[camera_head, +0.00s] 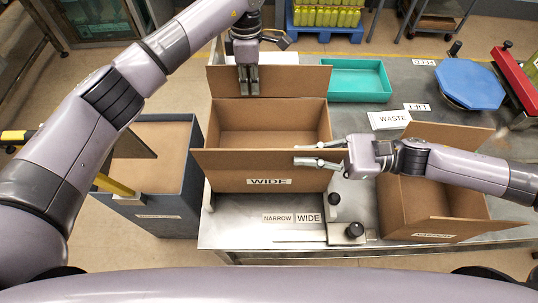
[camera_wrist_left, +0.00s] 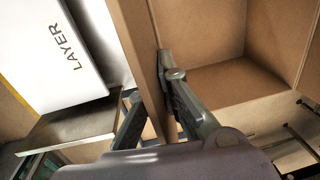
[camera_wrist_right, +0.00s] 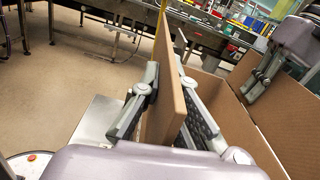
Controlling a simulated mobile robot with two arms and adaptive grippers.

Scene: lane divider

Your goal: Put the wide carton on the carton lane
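The wide carton (camera_head: 268,182) is an open brown box with a "WIDE" label on its front flap. My right gripper (camera_head: 308,154) is at the right end of the front flap. In the right wrist view (camera_wrist_right: 168,80) that flap runs between its fingers, which look closed on it. Labels "NARROW" and "WIDE" (camera_head: 308,218) lie on the table in front.
Another open carton (camera_head: 405,200) stands on the right under my right arm. A teal tray (camera_head: 358,80), a "WASTE" sign (camera_head: 390,119) and a blue octagonal plate (camera_head: 470,84) are behind. A dark bin (camera_head: 180,215) stands left of the table. Black knobs (camera_head: 354,230) stick up in front.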

